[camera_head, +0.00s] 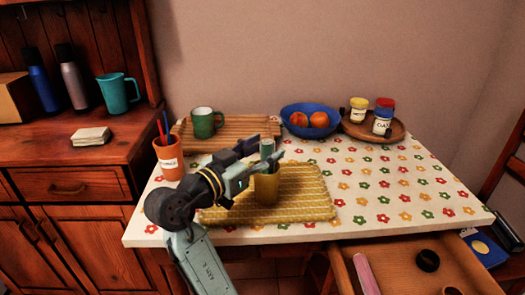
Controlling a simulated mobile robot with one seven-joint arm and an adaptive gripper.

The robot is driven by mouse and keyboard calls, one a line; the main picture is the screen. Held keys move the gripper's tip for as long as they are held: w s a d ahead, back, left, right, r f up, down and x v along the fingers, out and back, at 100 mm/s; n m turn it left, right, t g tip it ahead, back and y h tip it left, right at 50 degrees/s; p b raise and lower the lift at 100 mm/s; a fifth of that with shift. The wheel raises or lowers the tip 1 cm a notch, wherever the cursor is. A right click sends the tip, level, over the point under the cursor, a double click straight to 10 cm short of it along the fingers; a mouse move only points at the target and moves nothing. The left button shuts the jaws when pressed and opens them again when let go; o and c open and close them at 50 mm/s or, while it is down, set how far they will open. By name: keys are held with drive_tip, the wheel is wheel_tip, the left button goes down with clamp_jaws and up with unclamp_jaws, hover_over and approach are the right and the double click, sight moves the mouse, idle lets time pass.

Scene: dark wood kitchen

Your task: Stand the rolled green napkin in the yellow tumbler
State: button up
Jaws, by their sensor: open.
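The yellow tumbler (266,189) stands upright on a woven yellow mat (305,199). A pale green roll (267,149), which looks like the napkin, stands upright with its top above the tumbler's rim. Its lower part is hidden, seemingly inside the tumbler. My gripper (279,148) reaches in from the left at tumbler-rim height. Its fingers are apart, one behind and one in front of the roll. I cannot tell whether either finger touches it.
A green mug (206,123) stands on a wooden board (240,130) behind. A blue bowl of oranges (311,121) and a round tray with jars (398,131) are at the back. An orange pen cup (169,157) is left. An open drawer (400,268) juts out in front.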

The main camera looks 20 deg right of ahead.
drive_tip(key=v, duration=1.2)
idle(0.5)
